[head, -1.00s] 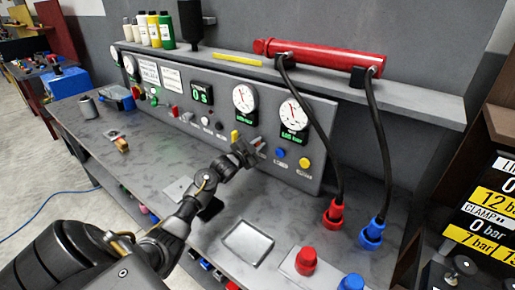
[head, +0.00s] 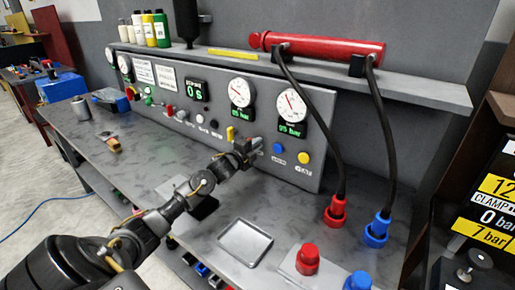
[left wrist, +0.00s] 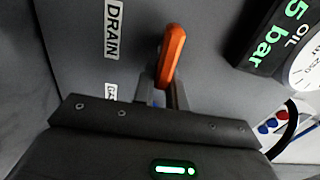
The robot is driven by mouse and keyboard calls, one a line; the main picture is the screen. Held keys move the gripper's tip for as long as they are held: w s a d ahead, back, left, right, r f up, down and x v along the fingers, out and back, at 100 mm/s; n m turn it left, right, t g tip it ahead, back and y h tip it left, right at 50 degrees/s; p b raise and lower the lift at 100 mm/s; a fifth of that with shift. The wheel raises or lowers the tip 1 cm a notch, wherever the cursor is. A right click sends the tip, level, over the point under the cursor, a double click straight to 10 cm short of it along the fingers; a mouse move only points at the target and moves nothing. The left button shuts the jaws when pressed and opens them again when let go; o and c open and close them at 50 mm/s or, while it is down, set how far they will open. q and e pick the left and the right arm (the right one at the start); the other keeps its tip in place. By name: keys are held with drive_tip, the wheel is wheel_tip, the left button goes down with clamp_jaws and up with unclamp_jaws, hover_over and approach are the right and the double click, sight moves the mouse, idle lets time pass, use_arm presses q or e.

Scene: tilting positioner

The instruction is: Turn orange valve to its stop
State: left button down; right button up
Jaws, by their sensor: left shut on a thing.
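The orange valve handle (left wrist: 172,55) shows in the left wrist view, its free end sticking out beyond my fingers. My left gripper (left wrist: 168,98) is shut on its lower part, beside a DRAIN label (left wrist: 112,28). In the head view, my left gripper (head: 252,147) is at the front of the grey panel (head: 322,172), below the gauges, and covers the orange handle there. A yellow lever (head: 230,133) stands just left of the gripper. My right gripper is not in view.
Two dial gauges (head: 242,92) with green bar displays sit above the gripper. Blue and yellow buttons (head: 304,158) are to its right. Black hoses run from the red cylinder (head: 325,48) to red and blue connectors (head: 376,230). A shallow tray (head: 245,243) lies on the bench in front.

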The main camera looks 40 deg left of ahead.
use_arm(q)
drive_tip(key=shift+m, duration=0.3)
drive_tip(key=c, duration=1.4)
unclamp_jaws()
drive_tip(key=shift+f, duration=0.1)
drive_tip(key=shift+c, duration=0.2)
drive_tip(key=shift+s, duration=0.15)
drive_tip(key=s+b, duration=0.2)
drive_tip(key=s, duration=0.8)
drive_tip(key=shift+s+b, duration=0.25)
drive_tip(key=shift+b, duration=0.1)
